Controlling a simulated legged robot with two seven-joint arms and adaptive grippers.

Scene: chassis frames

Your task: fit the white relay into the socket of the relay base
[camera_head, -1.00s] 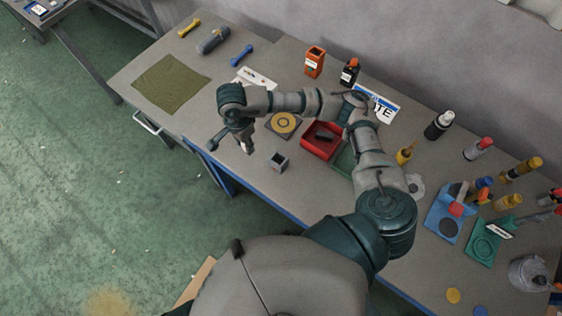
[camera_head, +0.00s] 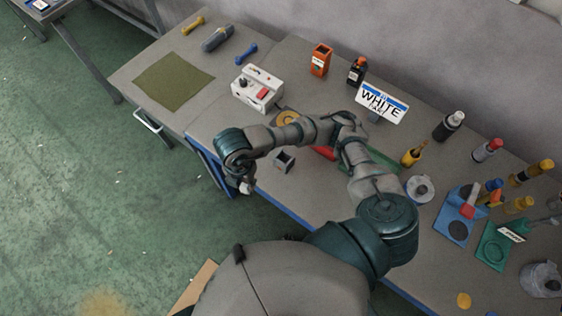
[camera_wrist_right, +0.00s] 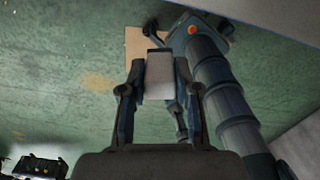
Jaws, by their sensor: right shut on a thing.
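My right gripper (camera_head: 246,187) hangs past the table's front edge, over the floor, left of a small grey block. In the right wrist view the right gripper (camera_wrist_right: 160,88) is shut on a pale block, the white relay (camera_wrist_right: 160,75), held between its two fingers. In the head view the relay (camera_head: 246,189) is only a small pale patch at the fingertips. The small grey block with a dark opening on top, seemingly the relay base (camera_head: 284,161), stands near the table's front edge, apart from the gripper. My left gripper is not in view.
A white box with a red button (camera_head: 257,88) stands behind my arm. A red tray (camera_head: 323,153) is partly hidden by the arm. A green mat (camera_head: 173,82) lies at left.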

